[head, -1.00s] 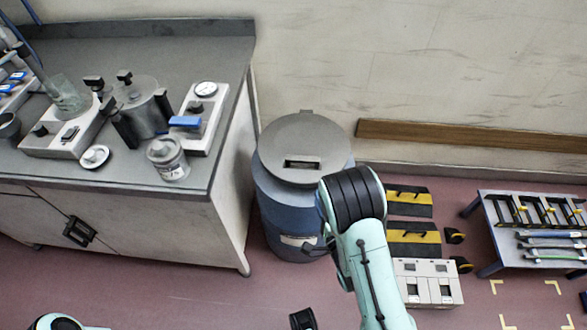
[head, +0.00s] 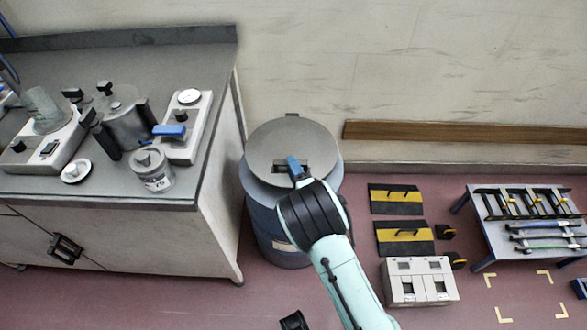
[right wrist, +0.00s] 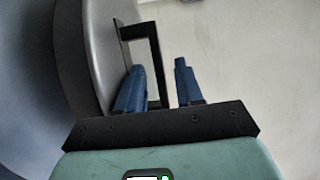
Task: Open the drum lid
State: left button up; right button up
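The blue-grey drum (head: 262,212) stands on the floor right of the bench, with its round grey lid (head: 268,141) lying closed on top. A dark rectangular handle (right wrist: 158,65) stands out from the lid (right wrist: 103,50) in the right wrist view. My right gripper (head: 294,166) is at the handle, its blue fingers partly hidden by the wrist in the head view. In the right wrist view the fingers (right wrist: 160,85) are apart, and the handle's outer bar lies between them with slim gaps. My left gripper is not in view.
The bench (head: 215,60) on the left carries a pot (head: 126,125), a jar (head: 152,170) and instruments. A wooden rail (head: 450,132) runs along the wall behind. Black-yellow plates (head: 404,238), a white box (head: 420,282) and a low tool table (head: 490,235) stand right of the drum.

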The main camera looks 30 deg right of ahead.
grip_shut()
dwell(1.4)
